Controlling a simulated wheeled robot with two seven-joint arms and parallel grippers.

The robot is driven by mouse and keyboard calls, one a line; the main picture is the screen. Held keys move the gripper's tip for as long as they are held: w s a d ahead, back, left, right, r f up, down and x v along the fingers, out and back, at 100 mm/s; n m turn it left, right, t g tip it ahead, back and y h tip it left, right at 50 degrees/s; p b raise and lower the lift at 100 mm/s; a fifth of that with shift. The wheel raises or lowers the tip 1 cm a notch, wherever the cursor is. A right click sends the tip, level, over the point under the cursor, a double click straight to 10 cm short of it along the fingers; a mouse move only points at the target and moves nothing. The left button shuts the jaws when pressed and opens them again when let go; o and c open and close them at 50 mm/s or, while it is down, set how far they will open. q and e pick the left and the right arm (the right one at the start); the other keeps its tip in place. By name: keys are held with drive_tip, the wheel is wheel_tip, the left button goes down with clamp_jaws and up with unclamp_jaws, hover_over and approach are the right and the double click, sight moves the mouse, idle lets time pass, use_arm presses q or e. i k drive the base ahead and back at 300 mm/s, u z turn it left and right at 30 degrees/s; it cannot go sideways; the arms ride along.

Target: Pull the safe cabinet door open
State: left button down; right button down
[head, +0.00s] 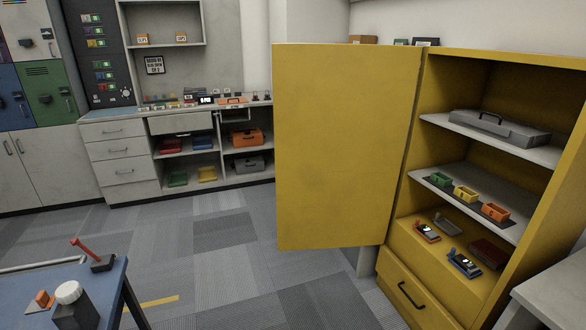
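The safe cabinet (433,155) is a tall yellow cabinet on the right of the head view. Its yellow door (345,145) stands wide open, swung out to the left, with its plain face towards me. No handle shows on this face. The shelves inside are exposed. Neither of my grippers is in the head view, so I cannot see whether either touches the door.
The cabinet holds a grey case (499,128), small bins (466,194) and handheld devices (464,264), above a closed drawer (413,294). A blue table (115,275) stands front left, a white surface (555,290) front right. Carpet (225,255) between is clear. A workbench (120,150) lines the back.

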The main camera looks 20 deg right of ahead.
sight(342, 112)
drive_tip(key=z, duration=0.1)
drive_tip(key=i, duration=2.9)
drive_tip(key=z, duration=1.55)
